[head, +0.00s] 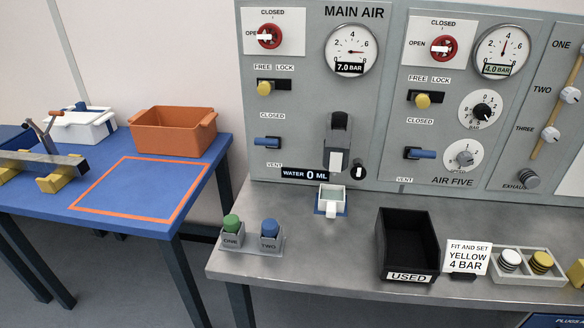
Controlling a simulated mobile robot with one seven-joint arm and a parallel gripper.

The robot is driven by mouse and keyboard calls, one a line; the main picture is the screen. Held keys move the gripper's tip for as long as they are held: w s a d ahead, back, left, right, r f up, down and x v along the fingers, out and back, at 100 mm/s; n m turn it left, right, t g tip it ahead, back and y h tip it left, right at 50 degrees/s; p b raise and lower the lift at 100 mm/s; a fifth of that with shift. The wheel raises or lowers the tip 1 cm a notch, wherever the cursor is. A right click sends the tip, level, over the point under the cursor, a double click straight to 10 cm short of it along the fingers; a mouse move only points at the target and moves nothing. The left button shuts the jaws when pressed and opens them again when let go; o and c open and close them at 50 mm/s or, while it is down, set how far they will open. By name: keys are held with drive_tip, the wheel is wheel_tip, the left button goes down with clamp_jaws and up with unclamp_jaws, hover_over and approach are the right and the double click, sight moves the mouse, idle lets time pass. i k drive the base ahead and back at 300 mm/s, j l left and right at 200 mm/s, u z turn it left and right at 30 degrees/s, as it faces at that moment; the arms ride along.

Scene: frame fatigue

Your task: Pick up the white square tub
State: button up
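A small white square tub (331,200) stands open-topped on a blue patch on the grey metal bench, below the panel spout and the sign "WATER 0 ML". It is upright and looks empty, with a greenish tint inside. A larger white box (82,126) with blue parts stands at the back left on the blue table. My gripper is not in view, and nothing is seen touching either white container.
A black bin marked USED (407,245) stands right of the small tub. Green and blue plugs (250,236) stand in a holder to its left. An orange tub (173,131) sits on the blue table (205,170). The bench (340,255) is clear in front of the small tub.

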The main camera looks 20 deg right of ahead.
sight(331, 198)
drive_tip(key=l+u, duration=0.1)
drive_tip(key=u, duration=0.2)
drive_tip(key=l+u, duration=0.1)
drive_tip(key=u, duration=0.25)
drive_tip(key=l+u, duration=0.15)
drive_tip(key=l, duration=0.15)
drive_tip(key=k+l+u, duration=0.15)
drive_tip(key=l, duration=0.15)
drive_tip(key=k+l+u, duration=0.2)
drive_tip(key=l, duration=0.15)
drive_tip(key=k+l, duration=0.1)
drive_tip(key=l, duration=0.55)
drive_tip(key=k+l, duration=0.15)
drive_tip(key=l, duration=0.15)
drive_tip(key=u, duration=0.05)
